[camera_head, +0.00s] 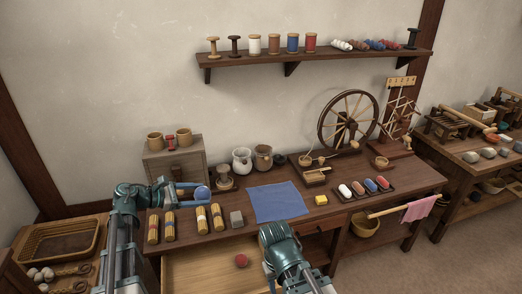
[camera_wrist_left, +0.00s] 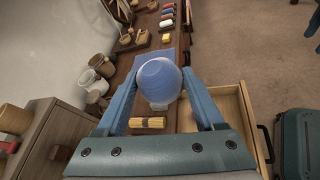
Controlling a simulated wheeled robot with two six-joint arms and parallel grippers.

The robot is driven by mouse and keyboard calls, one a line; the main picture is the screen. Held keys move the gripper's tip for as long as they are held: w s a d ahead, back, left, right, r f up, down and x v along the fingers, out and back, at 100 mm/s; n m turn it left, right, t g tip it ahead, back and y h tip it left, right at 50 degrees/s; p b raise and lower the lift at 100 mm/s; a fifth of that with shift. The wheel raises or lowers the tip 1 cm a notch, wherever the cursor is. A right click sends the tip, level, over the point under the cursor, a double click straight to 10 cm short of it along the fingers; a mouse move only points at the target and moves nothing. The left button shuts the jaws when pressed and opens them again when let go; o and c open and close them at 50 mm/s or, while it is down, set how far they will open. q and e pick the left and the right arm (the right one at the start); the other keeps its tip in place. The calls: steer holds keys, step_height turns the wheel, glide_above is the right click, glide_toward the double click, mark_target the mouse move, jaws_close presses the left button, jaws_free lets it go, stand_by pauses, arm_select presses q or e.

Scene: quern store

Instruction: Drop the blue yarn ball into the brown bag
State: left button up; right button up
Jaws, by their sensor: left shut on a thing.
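The blue yarn ball (camera_head: 202,193) is between the fingers of my left gripper (camera_head: 192,187), which is shut on it. In the left wrist view the ball (camera_wrist_left: 158,80) fills the gap between the blue fingertips. The ball is above the left part of the bench, in front of the small cabinet. A brown open-topped vessel that looks like the brown bag (camera_head: 263,158) stands at the back of the bench, right of a pale one. The ball is left of it and apart from it. My right arm shows at the bottom centre, but its gripper is not visible.
A pale bag (camera_head: 242,161) and a wooden quern-like piece (camera_head: 225,178) stand between the ball and the brown bag. Yarn bundles (camera_head: 202,220) and a blue cloth (camera_head: 277,202) lie in front. An open drawer (camera_head: 200,272) holds a red ball (camera_head: 241,260).

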step_height(320, 180, up, 20)
steer(key=p, duration=1.8)
